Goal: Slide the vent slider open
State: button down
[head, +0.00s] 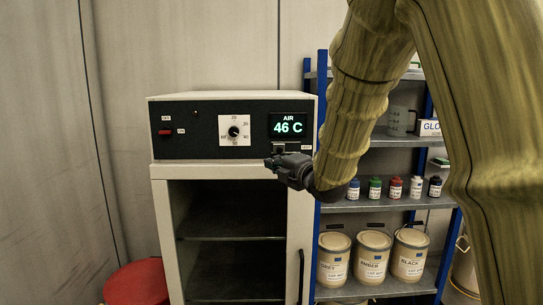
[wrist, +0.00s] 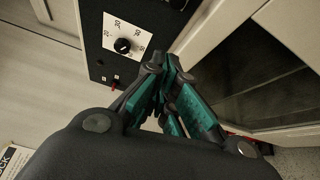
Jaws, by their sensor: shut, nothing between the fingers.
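A white cabinet (head: 160,215) has a black control panel (head: 205,116) across its top. Under the green 46 C display (head: 289,126) is a small light-grey strip (head: 290,147) with a tiny label at its right, which looks like the vent slider. My gripper (head: 270,162) is in front of the panel's lower edge, just below that strip, and hides part of that area. I cannot tell whether it touches anything. In the wrist view my gripper (wrist: 167,58) has its fingers together and empty, close to the panel's edge. The slider cannot be made out there.
The panel also carries a dial (head: 233,131) and a red switch (head: 166,132). A blue-framed shelf (head: 312,215) with small bottles and labelled drums stands at the right. A red round object (head: 138,284) is at the lower left.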

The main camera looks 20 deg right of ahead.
aim_at(279, 149)
jog(key=shift+w, duration=0.1)
jog(key=shift+w+d+p, duration=0.25)
jog(key=shift+w+p, duration=0.95)
jog(key=shift+w, duration=0.35)
jog(key=shift+w+d+p, duration=0.3)
jog(key=shift+w+p, duration=0.95)
jog(key=shift+w, duration=0.25)
jog(key=shift+w+d+p, duration=0.25)
jog(key=shift+w+p, duration=0.95)
jog(key=shift+w, duration=0.35)
jog(key=shift+f+b, duration=0.1)
jog(key=shift+b, duration=0.2)
